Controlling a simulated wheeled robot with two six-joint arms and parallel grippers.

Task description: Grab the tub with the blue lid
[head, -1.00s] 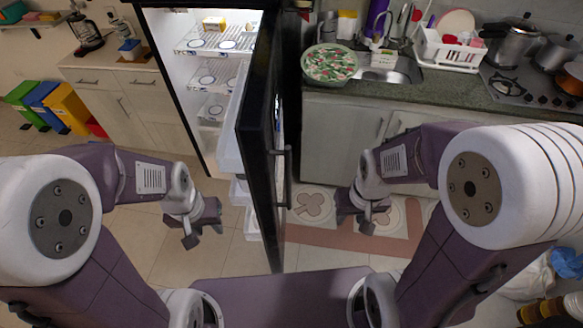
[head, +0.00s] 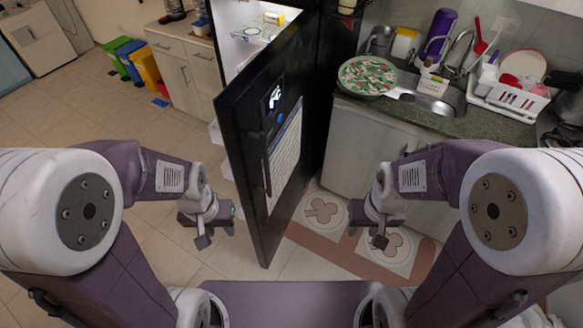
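I cannot make out a tub with a blue lid in the head view. The fridge (head: 262,135) stands open, its black door swung toward me and hiding most of the inside. A small yellow and white item (head: 273,18) sits on the upper fridge shelf. My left gripper (head: 220,236) hangs above the floor to the left of the door's edge and touches nothing that I can see. My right gripper (head: 366,240) hangs above the floor mat to the right of the door. Both are small in view, and their finger openings are not clear.
Coloured bins (head: 148,66) stand at the back left beside a cabinet (head: 185,70). The floor at left is clear.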

